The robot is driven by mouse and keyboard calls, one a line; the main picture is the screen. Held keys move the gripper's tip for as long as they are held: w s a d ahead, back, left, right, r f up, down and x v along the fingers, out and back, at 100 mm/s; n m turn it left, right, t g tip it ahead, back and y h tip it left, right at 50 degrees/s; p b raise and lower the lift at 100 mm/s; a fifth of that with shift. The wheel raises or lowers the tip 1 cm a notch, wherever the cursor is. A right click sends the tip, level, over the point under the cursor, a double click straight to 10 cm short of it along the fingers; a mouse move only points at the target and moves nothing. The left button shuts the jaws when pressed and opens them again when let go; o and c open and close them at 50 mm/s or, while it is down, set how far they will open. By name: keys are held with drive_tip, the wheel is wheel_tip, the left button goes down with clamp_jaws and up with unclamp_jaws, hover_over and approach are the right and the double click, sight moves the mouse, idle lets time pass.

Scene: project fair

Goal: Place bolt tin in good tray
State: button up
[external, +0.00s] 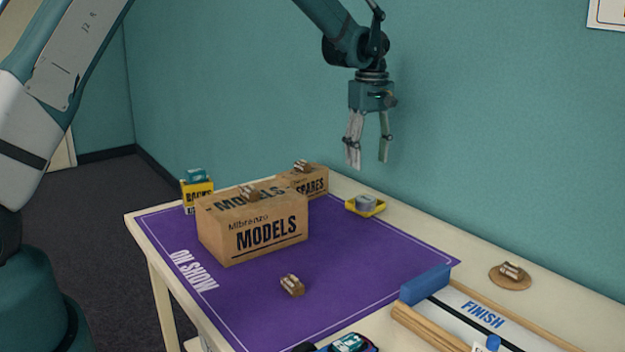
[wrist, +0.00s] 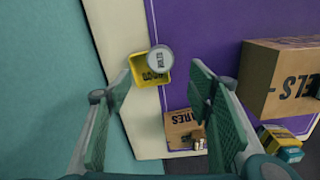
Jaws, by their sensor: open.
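The bolt tin (external: 366,201) is a short round grey tin. In the external view it appears to sit in the small yellow good tray (external: 352,209) by the table's back edge. In the wrist view the tin (wrist: 160,56), with dark lettering on its lid, overlaps the upper right corner of the tray (wrist: 154,77); whether it rests flat on the floor or on the rim I cannot tell. My gripper (external: 369,161) is open and empty, well above the tray. In the wrist view the tray lies between the open fingers (wrist: 163,82).
A large MODELS carton (external: 265,236) stands left of the tray on the purple mat (external: 345,270). A SPARES box (external: 316,184) and a yellow box (external: 197,196) are behind it. Small brown-and-white models sit around. A blue block (external: 426,284) and wooden track are at right.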

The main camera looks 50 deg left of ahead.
idle(0.3)
drive_tip(key=s+d+r+m+t, duration=0.2)
drive_tip(key=s+d+r+m, duration=0.2)
drive_tip(key=s+d+r, duration=0.5)
drive_tip(key=s+d+r+m+t, duration=0.1)
drive_tip(key=s+d+r+m, duration=0.3)
drive_tip(key=s+r, duration=0.9)
drive_tip(key=s+d+m+t, duration=0.1)
drive_tip(key=s+d+m, duration=0.1)
drive_tip(key=s, duration=0.7)
drive_tip(key=s+d+f+m+t, duration=0.1)
drive_tip(key=s+d+m, duration=0.2)
drive_tip(key=s, duration=0.6)
drive_tip(key=s+d+m+t, duration=0.2)
drive_tip(key=s+d+m, duration=0.1)
drive_tip(key=s, duration=0.6)
drive_tip(key=shift+d+f, duration=0.3)
drive_tip(key=shift+d, duration=0.05)
drive_tip(key=shift+s, duration=0.1)
